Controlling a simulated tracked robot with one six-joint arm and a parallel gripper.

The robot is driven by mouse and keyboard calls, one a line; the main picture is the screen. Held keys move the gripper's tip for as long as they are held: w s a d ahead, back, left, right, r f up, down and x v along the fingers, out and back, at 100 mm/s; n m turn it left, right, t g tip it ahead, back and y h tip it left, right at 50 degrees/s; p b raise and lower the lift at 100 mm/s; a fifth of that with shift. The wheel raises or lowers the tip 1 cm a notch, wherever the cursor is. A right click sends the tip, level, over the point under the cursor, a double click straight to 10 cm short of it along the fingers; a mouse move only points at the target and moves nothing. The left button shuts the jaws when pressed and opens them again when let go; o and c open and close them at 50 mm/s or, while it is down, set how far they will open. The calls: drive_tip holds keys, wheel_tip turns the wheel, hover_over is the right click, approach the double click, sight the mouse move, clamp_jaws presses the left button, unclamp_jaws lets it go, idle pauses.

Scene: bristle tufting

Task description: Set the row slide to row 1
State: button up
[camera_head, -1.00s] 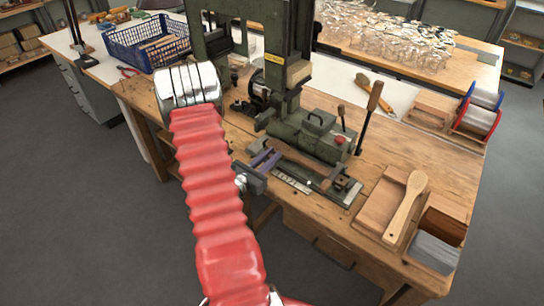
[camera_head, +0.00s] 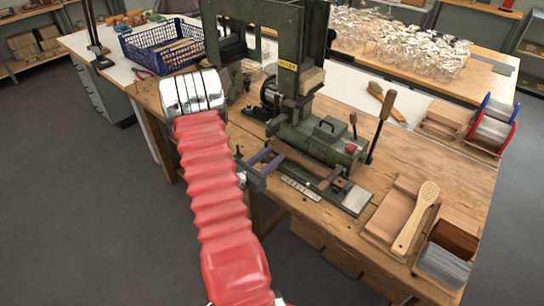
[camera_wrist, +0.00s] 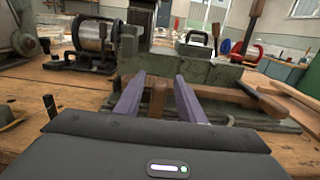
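The green tufting machine (camera_head: 322,143) stands on the wooden bench. At its front is a slide assembly with a brown bar (camera_head: 302,162) and a pale marked strip (camera_head: 300,189); the row marks are too small to read. My gripper (camera_head: 274,156) is at the left end of this bar, with its two purple fingers apart. In the wrist view my gripper (camera_wrist: 155,82) is open, and a brown upright piece (camera_wrist: 158,102) shows between the fingers. I cannot tell whether either finger touches it. The lower part of the slide is hidden behind my gripper body.
A wooden brush (camera_head: 415,218) lies on a tray at the right, near a bin of grey bristle (camera_head: 443,265). A motor with a silver drum (camera_wrist: 90,36) stands at the left. A blue crate (camera_head: 158,45) is far left.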

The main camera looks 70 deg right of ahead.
drive_tip(key=v, duration=1.3)
drive_tip(key=shift+w+a, duration=0.2)
drive_tip(key=shift+a, duration=0.15)
drive_tip(key=shift+f, duration=0.1)
idle(0.4)
